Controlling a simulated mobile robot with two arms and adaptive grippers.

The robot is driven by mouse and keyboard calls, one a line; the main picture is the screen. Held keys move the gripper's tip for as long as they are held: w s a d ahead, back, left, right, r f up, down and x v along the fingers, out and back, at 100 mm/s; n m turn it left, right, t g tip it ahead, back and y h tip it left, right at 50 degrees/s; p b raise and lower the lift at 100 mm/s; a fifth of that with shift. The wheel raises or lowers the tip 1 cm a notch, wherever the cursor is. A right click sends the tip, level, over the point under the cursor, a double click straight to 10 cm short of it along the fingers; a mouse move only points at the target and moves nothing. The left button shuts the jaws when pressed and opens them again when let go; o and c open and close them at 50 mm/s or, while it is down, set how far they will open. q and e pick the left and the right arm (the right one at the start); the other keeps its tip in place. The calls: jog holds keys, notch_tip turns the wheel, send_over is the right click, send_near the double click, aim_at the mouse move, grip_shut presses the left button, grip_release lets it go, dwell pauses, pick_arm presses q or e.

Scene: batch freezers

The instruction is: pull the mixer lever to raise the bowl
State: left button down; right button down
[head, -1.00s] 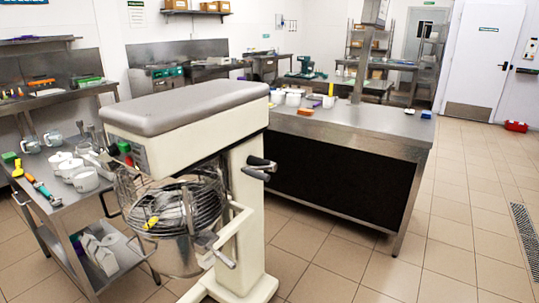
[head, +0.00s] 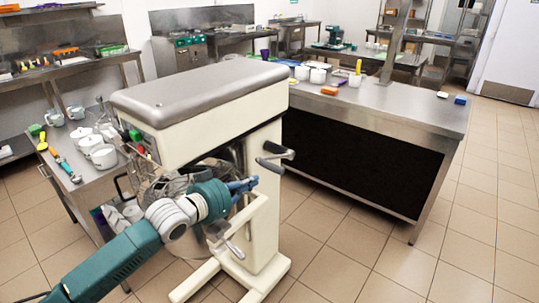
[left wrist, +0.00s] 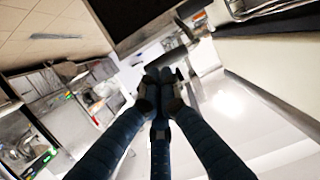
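The mixer (head: 200,100) is cream with a grey top and stands at centre-left in the head view. A lever with a dark handle (head: 272,164) sticks out from its column. A second, grey lever (head: 228,246) sits lower, by the bowl carriage. The bowl and its wire guard (head: 180,180) are largely hidden behind my left arm. My left gripper (head: 244,186), with blue fingers, is just left of and below the dark handle. In the left wrist view its extended fingers (left wrist: 160,85) appear empty, with a dark handle (left wrist: 168,60) just beyond the tips. My right gripper is not in view.
A steel trolley (head: 85,185) with white pots and utensils stands left of the mixer. A long steel counter (head: 400,105) with pots stands behind and to the right. The tiled floor at the right (head: 400,265) is clear.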

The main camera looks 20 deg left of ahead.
pick_arm(q)
notch_tip(320, 180, up, 7)
jog(key=w+t, duration=0.1)
jog(key=w, duration=0.1)
jog(key=p, duration=0.3)
send_over(268, 168)
jog(key=w, duration=0.2)
jog(key=shift+d+f+h, duration=0.3)
jog(key=shift+d+f, duration=0.1)
jog(key=shift+s+a+f+p, duration=0.15)
jog(key=shift+s+f, duration=0.2)
jog(key=shift+f, duration=0.25)
jog(key=shift+s+a+f+p, duration=0.15)
jog(key=shift+s+f, duration=0.2)
jog(key=shift+f, duration=0.25)
jog(key=shift+s+f, duration=0.3)
jog(key=shift+f, duration=0.45)
